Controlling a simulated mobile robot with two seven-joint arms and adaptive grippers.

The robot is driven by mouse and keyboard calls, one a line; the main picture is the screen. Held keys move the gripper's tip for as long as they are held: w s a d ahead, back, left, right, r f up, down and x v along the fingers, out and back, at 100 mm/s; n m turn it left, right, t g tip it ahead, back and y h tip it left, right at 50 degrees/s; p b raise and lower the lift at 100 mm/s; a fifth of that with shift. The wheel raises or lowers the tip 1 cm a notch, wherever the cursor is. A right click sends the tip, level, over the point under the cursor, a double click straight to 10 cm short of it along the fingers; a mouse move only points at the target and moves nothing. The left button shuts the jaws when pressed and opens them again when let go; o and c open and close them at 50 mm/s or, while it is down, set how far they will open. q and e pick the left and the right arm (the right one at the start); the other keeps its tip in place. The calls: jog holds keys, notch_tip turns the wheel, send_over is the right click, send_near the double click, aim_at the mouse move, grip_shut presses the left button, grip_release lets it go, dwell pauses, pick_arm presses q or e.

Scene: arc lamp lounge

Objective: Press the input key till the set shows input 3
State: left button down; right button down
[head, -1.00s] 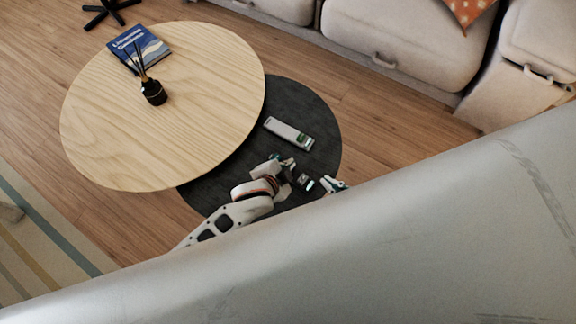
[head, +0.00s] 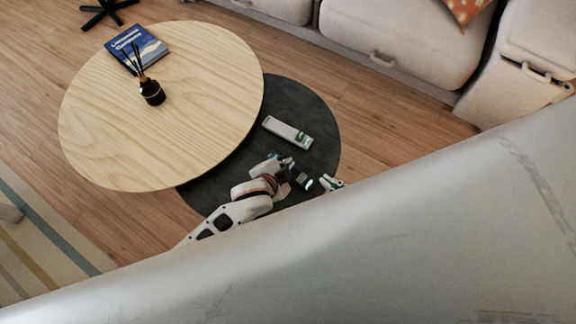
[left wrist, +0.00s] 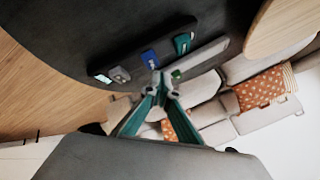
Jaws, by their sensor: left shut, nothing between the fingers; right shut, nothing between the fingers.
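A long pale handset-like device (head: 288,132) with a green patch at its near end lies on the dark round table (head: 318,110). It also shows in the left wrist view (left wrist: 208,55). My left gripper (head: 289,162) is low over the dark table, just short of that device. In the left wrist view its teal fingers (left wrist: 158,82) are shut and empty, their tips close to the green end in the picture. I cannot tell whether they touch anything. Keys are too small to read.
The wooden table (head: 200,70) holds a book (head: 138,48) and a reed diffuser (head: 152,92). A sofa (head: 400,40) stands behind. A large silver surface covers the lower right.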

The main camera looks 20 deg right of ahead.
pick_arm(q)
jog(key=shift+f, duration=0.1)
dwell(0.3)
jog(key=shift+f, duration=0.35)
pick_arm(e)
jog(key=shift+s+f, duration=0.1)
jog(key=shift+f, duration=0.1)
